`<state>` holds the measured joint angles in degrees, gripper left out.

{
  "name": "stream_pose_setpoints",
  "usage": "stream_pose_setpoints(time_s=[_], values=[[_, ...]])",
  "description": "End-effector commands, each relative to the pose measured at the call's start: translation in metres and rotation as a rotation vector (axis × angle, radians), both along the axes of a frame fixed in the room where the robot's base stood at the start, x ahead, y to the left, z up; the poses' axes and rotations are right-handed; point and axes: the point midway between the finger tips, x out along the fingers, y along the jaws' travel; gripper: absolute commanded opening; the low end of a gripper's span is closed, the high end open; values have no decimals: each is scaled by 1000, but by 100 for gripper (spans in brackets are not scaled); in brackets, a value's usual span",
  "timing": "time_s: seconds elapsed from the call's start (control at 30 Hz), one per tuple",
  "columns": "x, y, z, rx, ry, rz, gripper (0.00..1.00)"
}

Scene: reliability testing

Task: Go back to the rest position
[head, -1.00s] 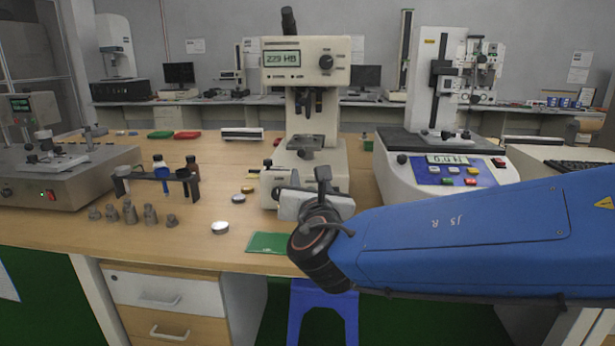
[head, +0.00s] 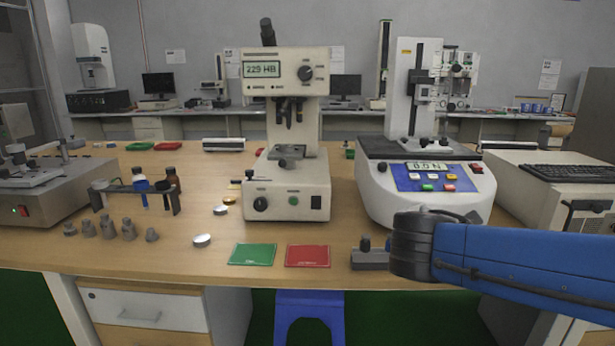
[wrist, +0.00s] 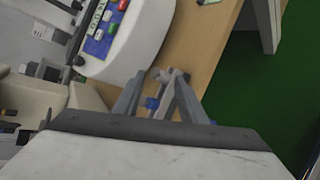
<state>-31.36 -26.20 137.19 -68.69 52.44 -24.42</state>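My gripper (wrist: 160,82) shows in the wrist view with its two grey fingers apart and a gap between them. I see nothing held in it. A small grey fixture with a blue part (wrist: 151,103) appears between and beyond the fingers. In the head view my blue arm reaches in from the right, its dark wrist joint in front of the table edge; the gripper itself is hidden there. The hardness tester (head: 290,130) reads 229 HB. The force tester (head: 425,185) right of it reads 0.0 N.
A green mat (head: 252,254) and a red mat (head: 307,256) lie at the front of the wooden table. A small grey block with dark knobs (head: 369,259) sits beside my wrist. Metal weights (head: 128,229), a bottle rack (head: 135,190) and a round disc (head: 202,241) are at left.

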Motion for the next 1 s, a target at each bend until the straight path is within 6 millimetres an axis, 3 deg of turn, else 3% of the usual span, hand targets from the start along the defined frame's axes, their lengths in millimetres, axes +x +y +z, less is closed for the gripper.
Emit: stream_pose_setpoints(time_s=[0.03, 0.13, 0.37, 0.5, 0.7, 1.0], values=[[-14, -20, -10, 82, 13, -82, 38], [-43, -45, -31, 254, 38, -236, 38], [-110, -73, -74, 653, 66, -591, 38], [-147, -71, -95, 898, 67, -803, 38], [-183, -54, -111, 1207, 59, -1050, 38], [-198, -37, -116, 1390, 55, -1184, 38]])
